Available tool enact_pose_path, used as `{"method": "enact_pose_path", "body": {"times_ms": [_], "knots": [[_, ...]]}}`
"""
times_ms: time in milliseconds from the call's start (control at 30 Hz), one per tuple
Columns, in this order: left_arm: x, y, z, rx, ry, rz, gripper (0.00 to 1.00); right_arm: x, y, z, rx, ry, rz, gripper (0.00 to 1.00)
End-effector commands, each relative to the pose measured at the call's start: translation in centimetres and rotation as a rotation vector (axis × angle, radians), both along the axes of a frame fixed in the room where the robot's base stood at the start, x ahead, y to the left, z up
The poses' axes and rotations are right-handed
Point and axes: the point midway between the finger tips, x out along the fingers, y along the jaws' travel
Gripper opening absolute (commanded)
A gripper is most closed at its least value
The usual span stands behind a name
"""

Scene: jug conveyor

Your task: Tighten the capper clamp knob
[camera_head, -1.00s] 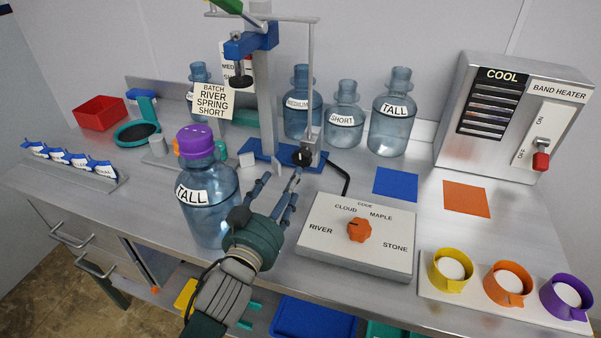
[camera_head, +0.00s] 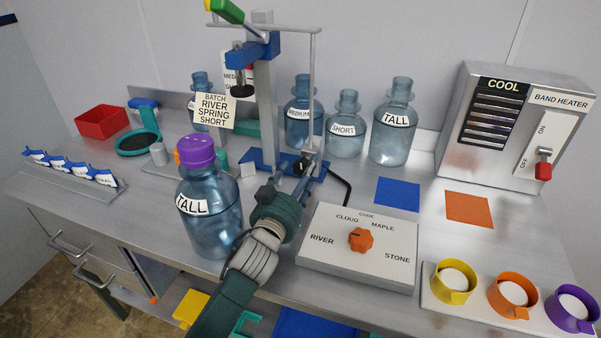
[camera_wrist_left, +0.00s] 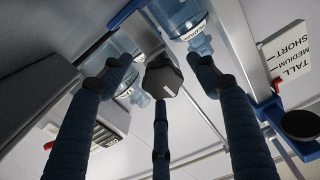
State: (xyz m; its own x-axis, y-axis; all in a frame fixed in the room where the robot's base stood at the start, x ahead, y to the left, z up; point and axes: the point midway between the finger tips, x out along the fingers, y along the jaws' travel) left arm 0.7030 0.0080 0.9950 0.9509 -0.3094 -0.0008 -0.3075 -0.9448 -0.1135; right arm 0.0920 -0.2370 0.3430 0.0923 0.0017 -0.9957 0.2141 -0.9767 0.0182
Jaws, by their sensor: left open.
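The capper (camera_head: 262,105) is a grey post on a blue base, with a blue head and a green-handled lever on top. A small black clamp knob (camera_head: 302,165) sits low at its thin right-hand rod. My left gripper (camera_head: 300,174) is at the knob, partly covering it. In the left wrist view the dark faceted knob (camera_wrist_left: 163,76) lies between my spread fingers (camera_wrist_left: 159,82), with gaps visible at both sides. The gripper is open; I cannot tell if the middle finger touches the knob. My right gripper is not in view.
A tall jug with a purple cap (camera_head: 208,215) stands close left of my left arm. The code dial box (camera_head: 340,262) is close on the right. Several blue jugs (camera_head: 391,140) stand behind. Blue (camera_head: 397,194) and orange (camera_head: 468,208) mats lie right.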

Motion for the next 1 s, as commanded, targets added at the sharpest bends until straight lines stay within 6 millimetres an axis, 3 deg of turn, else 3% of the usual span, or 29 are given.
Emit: {"method": "enact_pose_path", "body": {"times_ms": [267, 500, 1000], "knots": [[0.2, -0.08, 0.03, 0.0, -0.001, 0.0, 0.6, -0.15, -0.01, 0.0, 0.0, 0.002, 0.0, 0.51], [0.19, -0.03, -0.05, 0.001, 0.001, 0.001, 0.16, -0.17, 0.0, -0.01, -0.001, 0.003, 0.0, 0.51], [0.16, 0.1, -0.61, 0.1, -0.02, 0.002, 0.15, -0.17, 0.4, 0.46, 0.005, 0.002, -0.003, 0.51]]}}
